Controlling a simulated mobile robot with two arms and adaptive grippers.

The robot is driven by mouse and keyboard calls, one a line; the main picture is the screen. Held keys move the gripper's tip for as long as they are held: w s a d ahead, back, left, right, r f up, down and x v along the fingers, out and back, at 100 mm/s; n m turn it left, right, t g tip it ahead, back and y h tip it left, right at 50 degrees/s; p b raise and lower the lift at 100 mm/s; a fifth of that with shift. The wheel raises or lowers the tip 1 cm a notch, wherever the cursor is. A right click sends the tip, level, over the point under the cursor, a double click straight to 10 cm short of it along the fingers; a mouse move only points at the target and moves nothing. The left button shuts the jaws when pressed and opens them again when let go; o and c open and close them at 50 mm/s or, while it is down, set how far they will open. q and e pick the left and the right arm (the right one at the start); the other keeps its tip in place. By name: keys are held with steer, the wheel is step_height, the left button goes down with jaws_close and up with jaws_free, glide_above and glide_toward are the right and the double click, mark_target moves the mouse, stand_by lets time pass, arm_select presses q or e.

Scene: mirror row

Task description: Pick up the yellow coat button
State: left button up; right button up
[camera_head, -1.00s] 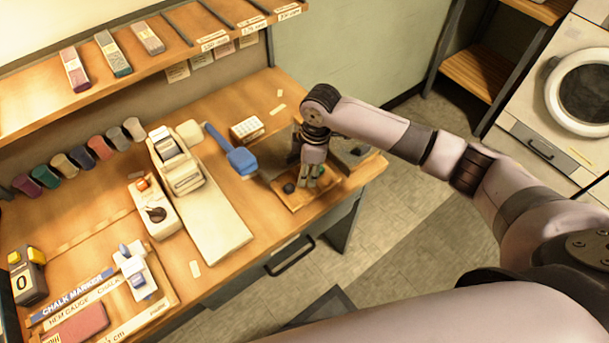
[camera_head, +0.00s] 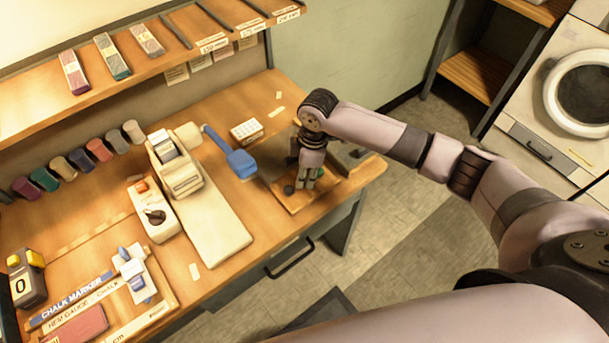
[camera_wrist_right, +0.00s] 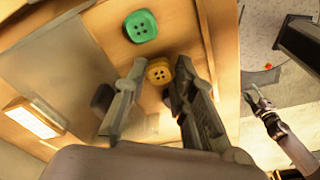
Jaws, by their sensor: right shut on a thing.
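The yellow coat button (camera_wrist_right: 159,71) shows in the right wrist view, between the fingertips of my right gripper (camera_wrist_right: 151,90), which is shut on it. In the head view my right gripper (camera_head: 305,184) is low over a wooden tray (camera_head: 297,207) near the table's right end, and it hides the yellow button there. A green button (camera_wrist_right: 140,26) lies just beyond the fingertips. A dark button (camera_wrist_right: 103,97) is partly hidden behind one finger; it also shows in the head view (camera_head: 289,190). A small, distant gripper (camera_wrist_right: 260,101), seemingly my left, shows in the wrist view; its opening is unclear.
A blue-handled tool (camera_head: 240,162) and a white box (camera_head: 246,131) are left of and behind the tray. A label machine (camera_head: 175,165) with a long pale board stands farther left. A grey block (camera_head: 350,157) is close on the right. The table's front edge is near.

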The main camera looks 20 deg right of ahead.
step_height(320, 180, up, 20)
steer(key=b, duration=0.1)
steer(key=shift+f+b, duration=0.25)
steer(key=shift+b, duration=0.1)
steer(key=shift+o, duration=1)
steer(key=c, duration=0.5)
